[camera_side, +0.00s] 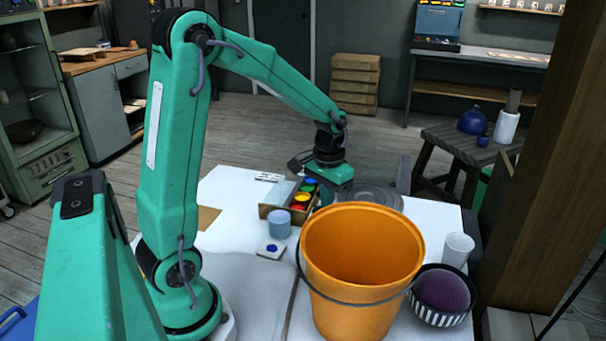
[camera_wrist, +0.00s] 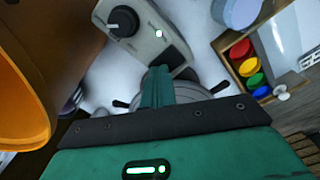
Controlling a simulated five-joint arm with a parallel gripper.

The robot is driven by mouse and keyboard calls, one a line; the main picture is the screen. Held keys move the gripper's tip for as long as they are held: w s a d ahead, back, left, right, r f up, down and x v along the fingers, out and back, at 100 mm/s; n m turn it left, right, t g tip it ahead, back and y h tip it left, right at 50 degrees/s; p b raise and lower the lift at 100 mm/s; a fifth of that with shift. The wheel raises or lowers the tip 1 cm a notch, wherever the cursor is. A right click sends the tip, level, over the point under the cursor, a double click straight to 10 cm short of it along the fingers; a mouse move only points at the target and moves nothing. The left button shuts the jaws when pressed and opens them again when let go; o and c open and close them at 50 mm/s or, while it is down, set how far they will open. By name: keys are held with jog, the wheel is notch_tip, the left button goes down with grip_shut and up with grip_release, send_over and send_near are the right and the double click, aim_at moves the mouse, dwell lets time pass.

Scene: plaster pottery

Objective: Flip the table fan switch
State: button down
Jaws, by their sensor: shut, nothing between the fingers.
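I cannot make out a table fan for certain in either view. In the wrist view a grey box (camera_wrist: 150,48) carries a black knob (camera_wrist: 123,20) and a small pale round light or button (camera_wrist: 158,34). My gripper (camera_wrist: 158,75) is shut and empty, its teal fingers just below this box in the picture. A round grey disc (camera_wrist: 185,97) with dark knobs at its sides lies behind the fingers, partly hidden. In the side view my gripper (camera_side: 335,183) is above the table, left of the grey disc (camera_side: 371,192); the orange bucket hides part of that area.
The orange bucket (camera_side: 350,270) stands in front; it also shows in the wrist view (camera_wrist: 22,95). A striped bowl with a purple ball (camera_side: 443,292) and a white cup (camera_side: 457,250) are at its right. A paint box (camera_side: 267,212) and blue-grey pot (camera_side: 279,223) are left.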

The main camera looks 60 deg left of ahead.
jog(key=shift+r, duration=3.5)
jog(key=s+d+r+m+t, duration=0.1)
jog(key=s+d+r+t, duration=0.1)
jog(key=s+d, duration=0.3)
jog(key=s+d+r+m+t, duration=0.2)
jog(key=s+d, duration=0.3)
jog(key=s, duration=0.3)
jog(key=shift+s+d+r+t, duration=0.2)
jog(key=shift+s+r+t, duration=0.15)
jog(key=shift+r+t, duration=0.4)
jog(key=shift+f, duration=0.1)
